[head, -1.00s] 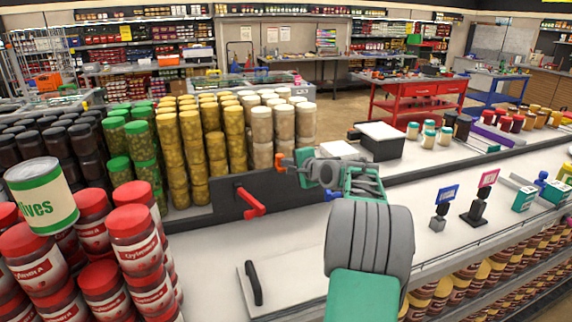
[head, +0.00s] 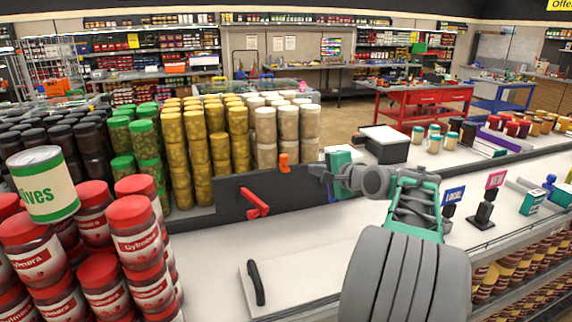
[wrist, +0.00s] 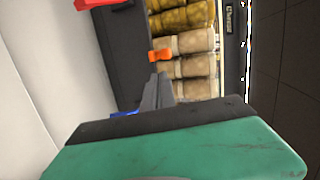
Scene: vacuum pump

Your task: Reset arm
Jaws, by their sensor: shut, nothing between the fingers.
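My gripper (head: 318,176) is in the middle of the head view, held above the white counter. Its grey fingers (wrist: 157,92) are together and empty in the wrist view. An orange knob (head: 284,163) stands on the black panel's top edge, just left of my fingertips with a gap between. The knob also shows just beyond the fingers in the wrist view (wrist: 160,56). A red handle (head: 256,203) sticks out of the panel's front, lower left of my gripper. My arm reaches in from the bottom right, bent at the elbow.
Stacks of red-lidded jars (head: 137,232) and an olives can (head: 42,185) stand at the left. Yellow and cream jars (head: 265,125) stand behind the black panel. A black box (head: 385,148) and small sign stands (head: 487,208) are on the right. The white counter (head: 215,260) is mostly clear in front.

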